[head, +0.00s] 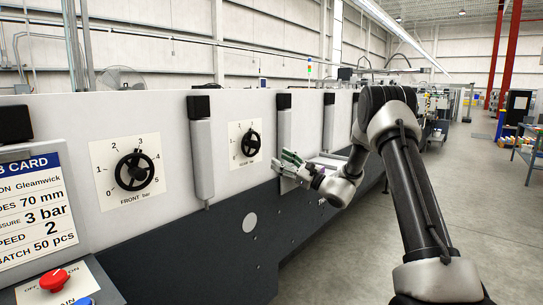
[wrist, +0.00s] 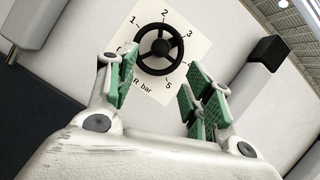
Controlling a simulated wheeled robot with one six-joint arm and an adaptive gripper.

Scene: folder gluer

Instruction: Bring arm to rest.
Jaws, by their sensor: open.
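My arm (head: 408,170) reaches forward from the lower right in the head view, bent at the elbow. My gripper (head: 290,160) is at the machine's side, just right of and a little below the rear dial, in the head view. In the wrist view my gripper (wrist: 155,95) shows its green finger pads spread apart with nothing between them. The black handwheel (wrist: 160,48) on its white numbered dial plate is beyond the fingertips, and the gripper looks apart from it. The fingers hide part of the plate's lower edge.
The folder gluer's long panel (head: 70,115) runs along the left. The front dial (head: 135,172), a job card (head: 30,215) and a red button (head: 54,280) are on its near end. Light vertical posts (head: 200,150) with black tops stand out from it. The floor (head: 480,220) at right is clear.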

